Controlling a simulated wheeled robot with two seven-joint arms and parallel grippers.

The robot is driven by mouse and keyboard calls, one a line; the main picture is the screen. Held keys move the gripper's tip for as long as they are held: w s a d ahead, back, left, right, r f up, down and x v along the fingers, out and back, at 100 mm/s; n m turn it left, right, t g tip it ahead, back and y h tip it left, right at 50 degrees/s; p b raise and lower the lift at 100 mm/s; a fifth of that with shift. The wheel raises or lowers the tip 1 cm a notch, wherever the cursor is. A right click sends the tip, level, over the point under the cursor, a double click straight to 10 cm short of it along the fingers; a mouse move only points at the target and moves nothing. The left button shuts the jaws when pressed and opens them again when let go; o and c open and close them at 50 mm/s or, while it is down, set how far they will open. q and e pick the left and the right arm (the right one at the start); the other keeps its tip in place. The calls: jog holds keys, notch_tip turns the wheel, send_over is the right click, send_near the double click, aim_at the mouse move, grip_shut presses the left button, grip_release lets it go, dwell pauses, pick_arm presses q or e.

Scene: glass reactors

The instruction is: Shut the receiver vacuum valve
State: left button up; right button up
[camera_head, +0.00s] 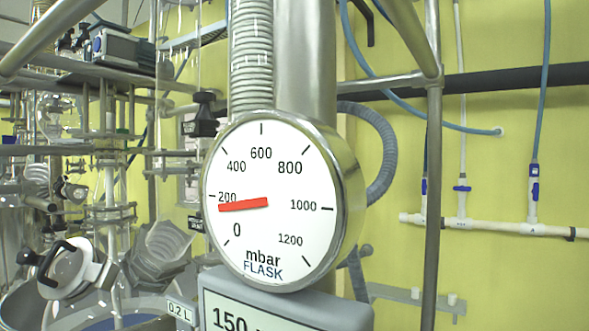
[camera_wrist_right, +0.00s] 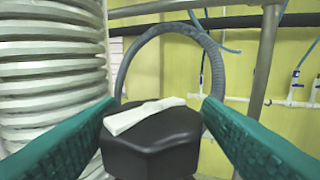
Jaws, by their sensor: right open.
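In the right wrist view a black faceted knob (camera_wrist_right: 155,145) with a white pointer bar (camera_wrist_right: 143,115) on top sits low in the middle. The bar lies across the knob, its right end a little farther away. I cannot read a label that says which valve it is. My right gripper (camera_wrist_right: 158,102) is open, its two green fingers on either side of the knob; I cannot tell whether they touch it. In the head view neither gripper shows. A round gauge (camera_head: 275,170) marked "mbar FLASK" has its red needle a little below 200.
A grey display box (camera_head: 285,305) reading 150 stands under the gauge. A ribbed white hose (camera_wrist_right: 50,80) rises close beside my right gripper's left finger. A grey curved hose (camera_wrist_right: 165,35) arches behind the knob. Metal rods and glassware (camera_head: 160,250) crowd the left of the head view.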

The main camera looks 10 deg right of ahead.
jog(key=c, duration=0.8)
jog(key=shift+o, duration=0.2)
jog(key=shift+w+r+m+g+h+p, duration=0.15)
jog(key=shift+m+g+h+p, duration=0.15)
jog(key=shift+m+h+p, duration=0.15)
jog(key=m+g+h+p, duration=0.5)
jog(key=g+h+p, duration=0.1)
jog(key=p, duration=0.1)
jog(key=shift+m+g+h+p, duration=0.25)
jog(key=shift+m+g+p, duration=0.1)
jog(key=shift+g+p, duration=0.05)
jog(key=shift+m+g+h+p, duration=0.5)
jog(key=shift+m+g+p, duration=0.25)
jog(key=shift+p, duration=0.45)
jog(key=shift+g, duration=0.35)
jog(key=shift+m, duration=0.25)
jog(key=o, duration=0.8)
jog(key=shift+c, duration=0.2)
jog(key=shift+f, duration=0.2)
